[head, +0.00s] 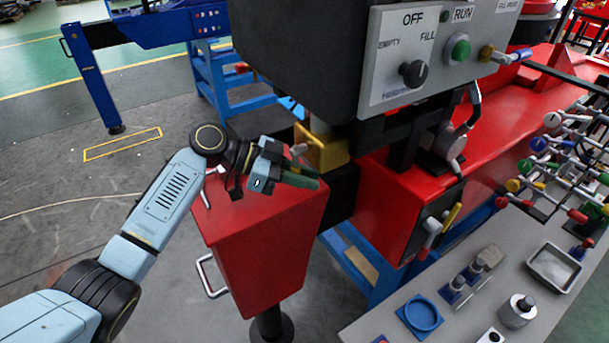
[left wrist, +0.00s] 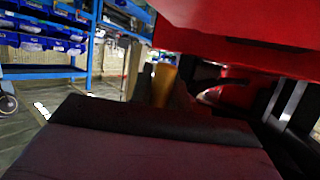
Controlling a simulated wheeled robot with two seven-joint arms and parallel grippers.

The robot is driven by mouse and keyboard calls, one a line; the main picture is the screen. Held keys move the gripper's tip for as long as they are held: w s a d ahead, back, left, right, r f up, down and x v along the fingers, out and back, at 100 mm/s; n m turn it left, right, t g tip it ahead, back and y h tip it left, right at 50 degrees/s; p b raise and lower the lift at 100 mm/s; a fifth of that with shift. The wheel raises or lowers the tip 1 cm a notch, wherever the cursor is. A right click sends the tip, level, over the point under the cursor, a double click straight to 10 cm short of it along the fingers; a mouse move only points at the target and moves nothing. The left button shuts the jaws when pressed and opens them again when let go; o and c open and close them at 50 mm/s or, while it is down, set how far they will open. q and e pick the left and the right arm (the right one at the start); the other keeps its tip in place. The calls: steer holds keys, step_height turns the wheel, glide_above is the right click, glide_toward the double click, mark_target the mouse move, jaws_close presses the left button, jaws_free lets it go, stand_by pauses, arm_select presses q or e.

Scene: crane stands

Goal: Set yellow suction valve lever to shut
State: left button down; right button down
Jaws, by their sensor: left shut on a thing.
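A yellow valve block (head: 328,149) sits under the dark control box, above the red tank. A pale lever end (head: 298,150) shows at its left side, by my gripper. My left gripper (head: 296,172) is shut on this lever, over the top of the red tank. Its dark fingers hide most of the lever, so its exact angle is hard to tell. In the left wrist view a yellow-brown upright part (left wrist: 163,84) shows beyond a dark surface; the grip itself does not show there. My right gripper is not in view.
The red tank (head: 262,240) stands right below my gripper. The control box (head: 425,55) overhangs to the right. A separate yellow lever (head: 452,216) and red lever (head: 432,229) are on the red body. A grey bench (head: 465,300) is at lower right. Open floor lies left.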

arm_select(q)
steer(key=w+m+t+y+b, duration=0.1)
steer(key=b, duration=0.1)
steer(key=a+m+t+y+b, duration=0.1)
steer(key=b, duration=0.1)
steer(key=shift+w+a, duration=0.2)
steer(key=shift+w, duration=0.2)
steer(key=shift+r, duration=0.1)
steer(key=c, duration=1.3)
jaws_free()
steer(key=shift+r, duration=0.15)
